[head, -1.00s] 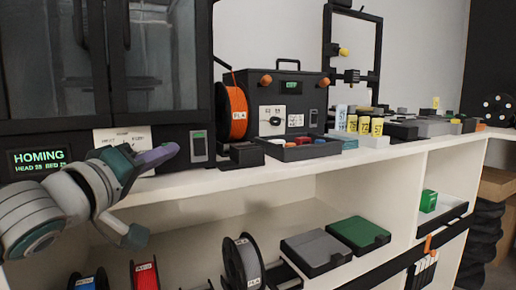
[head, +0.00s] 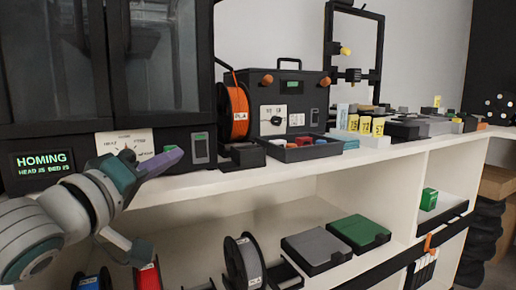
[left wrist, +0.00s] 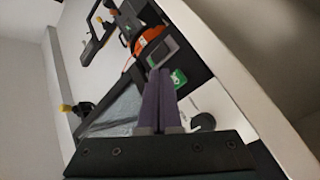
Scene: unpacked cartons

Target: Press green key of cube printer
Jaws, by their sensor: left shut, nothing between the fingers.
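The cube printer (head: 75,165) is the large black machine with glass doors at the left of the head view. Its screen (head: 42,166) reads HOMING. A white dial panel (head: 112,138) is beside the screen. The green key (head: 169,148) shows just above my left fingertips, partly hidden by them. It also shows in the left wrist view (left wrist: 179,78), right beside the fingertips. My left gripper (head: 178,155) has purple fingers, shut and empty, pointing at the printer front; they also show in the left wrist view (left wrist: 158,73). I cannot tell whether they touch the printer. My right gripper is out of view.
A grey switch (head: 199,147) is right of the green key. An orange filament spool (head: 234,112), a black box with a handle (head: 290,100) and a parts tray (head: 300,151) stand further right on the white shelf top (head: 215,183). More spools and trays are on the lower shelf.

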